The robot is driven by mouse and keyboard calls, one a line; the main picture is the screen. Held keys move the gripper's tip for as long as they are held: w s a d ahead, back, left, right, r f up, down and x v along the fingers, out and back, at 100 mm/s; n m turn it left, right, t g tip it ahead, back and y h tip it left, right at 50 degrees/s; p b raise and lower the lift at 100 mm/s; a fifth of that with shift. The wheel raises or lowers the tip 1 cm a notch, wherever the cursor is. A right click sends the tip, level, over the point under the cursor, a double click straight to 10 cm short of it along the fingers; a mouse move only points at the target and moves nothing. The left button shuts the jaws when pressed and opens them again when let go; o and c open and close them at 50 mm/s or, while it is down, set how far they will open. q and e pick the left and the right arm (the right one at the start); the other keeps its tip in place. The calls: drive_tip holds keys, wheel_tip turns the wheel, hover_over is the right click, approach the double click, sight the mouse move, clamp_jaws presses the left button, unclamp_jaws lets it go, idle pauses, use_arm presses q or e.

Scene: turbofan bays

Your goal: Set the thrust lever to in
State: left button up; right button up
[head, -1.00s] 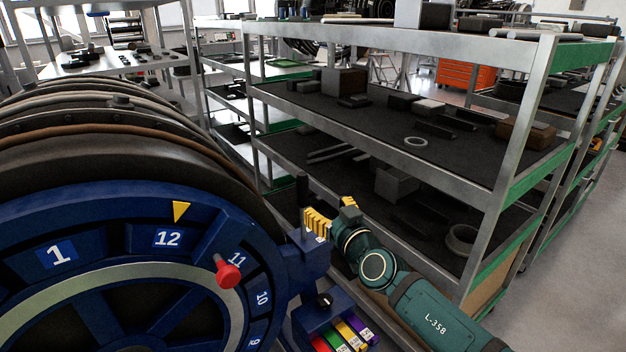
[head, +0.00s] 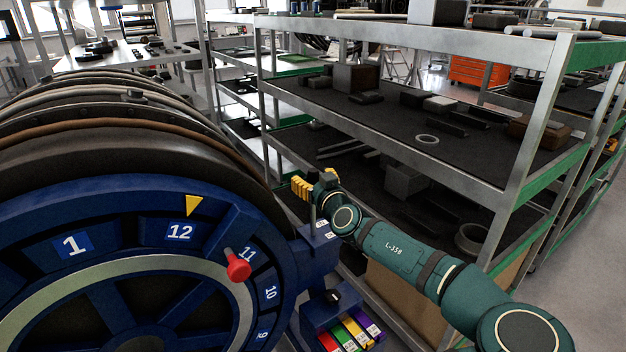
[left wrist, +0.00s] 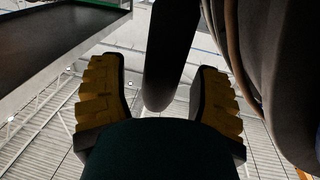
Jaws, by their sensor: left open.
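The thrust lever (head: 313,212) appears to be the dark upright post on the blue housing (head: 318,258) at the right of the engine front. Two small white labels (head: 325,231) sit on the housing top, too small to read. My left gripper (head: 314,186) is at the upper part of the lever, its yellow-padded fingers apart; it partly hides the lever. In the left wrist view, the open gripper (left wrist: 157,75) has the dark rod of the lever (left wrist: 168,60) between its two yellow fingers, with gaps showing on both sides. My right gripper is not in view.
The blue engine ring with numbered plates and a red knob (head: 238,267) fills the left. A metal shelf rack (head: 400,160) with parts stands close behind the gripper. Coloured tabs (head: 350,332) stick out below the housing. Floor at the far right is clear.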

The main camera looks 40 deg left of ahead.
use_arm(q)
clamp_jaws()
drive_tip(key=shift+a+r+h+p, duration=0.1)
drive_tip(key=shift+a+h+p, duration=0.2)
drive_tip(key=shift+a+p, duration=0.15)
drive_tip(key=w+a+f+g+h+p, duration=0.1)
drive_tip(key=w+a+h+p, duration=0.1)
drive_tip(key=a, duration=0.4)
drive_tip(key=shift+f+n+g+h+p, duration=0.35)
drive_tip(key=shift+h+p, duration=0.35)
drive_tip(key=shift+p, duration=0.4)
drive_tip(key=shift+s, duration=0.1)
unclamp_jaws()
drive_tip(key=shift+r, duration=0.1)
drive_tip(key=shift+d, duration=0.1)
